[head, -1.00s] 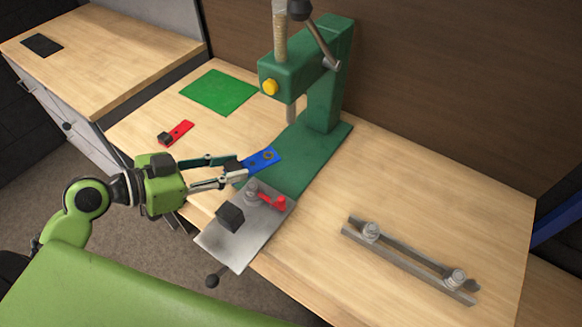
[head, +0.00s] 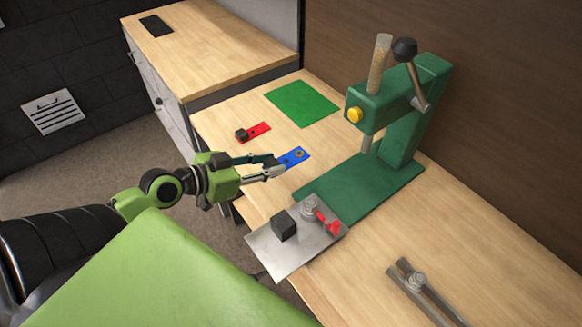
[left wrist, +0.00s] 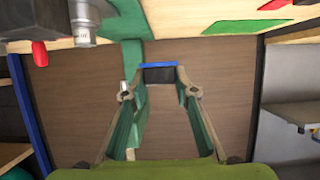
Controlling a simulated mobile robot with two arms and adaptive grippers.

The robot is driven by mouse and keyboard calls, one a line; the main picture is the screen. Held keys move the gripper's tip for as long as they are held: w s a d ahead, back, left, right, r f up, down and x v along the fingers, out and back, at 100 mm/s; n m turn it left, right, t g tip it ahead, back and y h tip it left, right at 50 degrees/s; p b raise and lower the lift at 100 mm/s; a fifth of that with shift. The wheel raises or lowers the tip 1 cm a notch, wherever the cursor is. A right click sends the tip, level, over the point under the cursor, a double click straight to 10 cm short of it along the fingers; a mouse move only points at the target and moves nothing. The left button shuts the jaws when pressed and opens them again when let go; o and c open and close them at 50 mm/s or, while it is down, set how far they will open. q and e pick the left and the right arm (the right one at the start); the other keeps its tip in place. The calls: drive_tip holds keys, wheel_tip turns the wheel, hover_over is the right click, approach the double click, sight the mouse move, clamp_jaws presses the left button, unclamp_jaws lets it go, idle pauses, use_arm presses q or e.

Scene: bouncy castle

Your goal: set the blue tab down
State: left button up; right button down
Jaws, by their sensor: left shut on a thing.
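The blue tab (head: 294,158) is a flat blue strip with a hole near its far end. It is in front of the green mat, left of the press base, and I cannot tell whether it touches the bench. My left gripper (head: 275,168) is shut on the black block at the tab's near end, partly hidden by the fingers. In the left wrist view the black block (left wrist: 160,76) sits between the fingertips, with the blue tab (left wrist: 159,64) seen edge-on as a thin line. My right gripper is not in view.
A red tab (head: 258,131) with a black block lies on the bench near the green mat (head: 302,103). The green press (head: 368,185) stands right of my gripper. A metal plate (head: 270,250) with a block and red-handled clamp is at the bench's front edge.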

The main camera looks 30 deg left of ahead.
sight(279, 158)
use_arm(q)
drive_tip(key=w, duration=0.1)
drive_tip(key=w+f, duration=0.1)
drive_tip(key=w, duration=0.1)
drive_tip(key=w+f, duration=0.1)
drive_tip(key=shift+w+a+p, duration=0.2)
drive_tip(key=shift+w+p, duration=0.1)
drive_tip(key=shift+w, duration=0.1)
drive_tip(key=w+f, duration=0.2)
drive_tip(key=f, duration=0.1)
drive_tip(key=w+f, duration=0.2)
drive_tip(key=shift+a+f, duration=0.15)
drive_tip(key=shift+w+f, duration=0.15)
drive_tip(key=shift+f, duration=1.6)
drive_tip(key=shift+f+b, duration=0.1)
drive_tip(key=shift+b, duration=0.2)
drive_tip(key=shift+f, duration=0.1)
drive_tip(key=o, duration=1.2)
